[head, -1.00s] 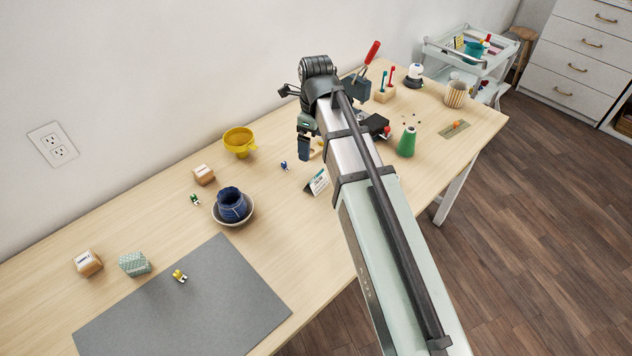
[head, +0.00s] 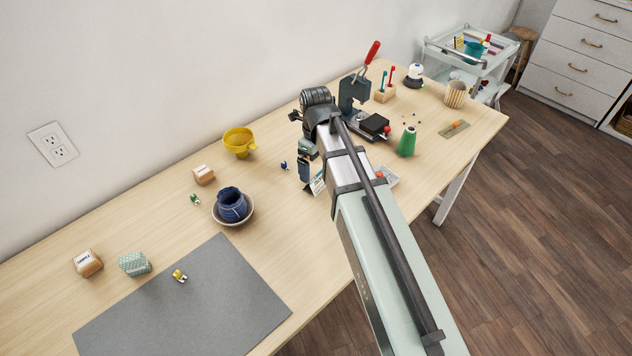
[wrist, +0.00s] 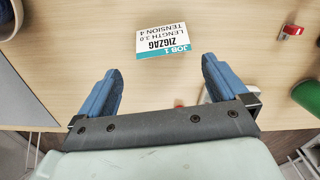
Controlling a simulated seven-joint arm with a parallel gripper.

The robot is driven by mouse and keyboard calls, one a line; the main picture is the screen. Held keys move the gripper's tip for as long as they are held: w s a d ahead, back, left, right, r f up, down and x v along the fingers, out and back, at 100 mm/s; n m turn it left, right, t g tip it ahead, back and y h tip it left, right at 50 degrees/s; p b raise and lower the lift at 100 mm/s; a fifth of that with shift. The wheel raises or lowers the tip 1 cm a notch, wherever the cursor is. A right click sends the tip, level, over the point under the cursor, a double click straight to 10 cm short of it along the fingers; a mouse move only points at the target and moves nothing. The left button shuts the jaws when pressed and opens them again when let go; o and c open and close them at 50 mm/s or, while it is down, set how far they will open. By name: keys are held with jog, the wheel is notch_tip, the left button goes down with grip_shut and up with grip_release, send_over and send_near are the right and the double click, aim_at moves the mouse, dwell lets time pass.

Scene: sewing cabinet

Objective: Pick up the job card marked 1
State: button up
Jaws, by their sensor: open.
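The job card marked 1 (wrist: 164,43) is white with a teal band and reads JOB 1, ZIGZAG, LENGTH 3.0, TENSION 4. Its print appears upside down in the wrist view. My gripper (wrist: 162,70) is open and empty, with its two blue fingers spread below the card in that picture and apart from it. In the head view, the card (head: 317,184) shows only in part, tucked behind my arm. My gripper (head: 304,170) is just beside it there, with one finger visible and the other hidden.
A blue jar (head: 232,204) in a bowl stands left of the card, with a yellow cup (head: 238,141) behind. A dark clamp-like device (head: 365,122) and green cone (head: 406,141) stand to the right. Another card-like item (head: 386,176) lies partly behind my arm. The grey mat (head: 210,310) is largely clear.

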aim_at(316, 175)
jog(key=shift+w+f, duration=0.15)
jog(key=shift+f, duration=1.4)
jog(key=shift+w+f, duration=0.15)
jog(key=shift+f, duration=1.4)
jog(key=c, duration=0.9)
jog(key=shift+c, duration=0.2)
jog(key=shift+r, duration=0.15)
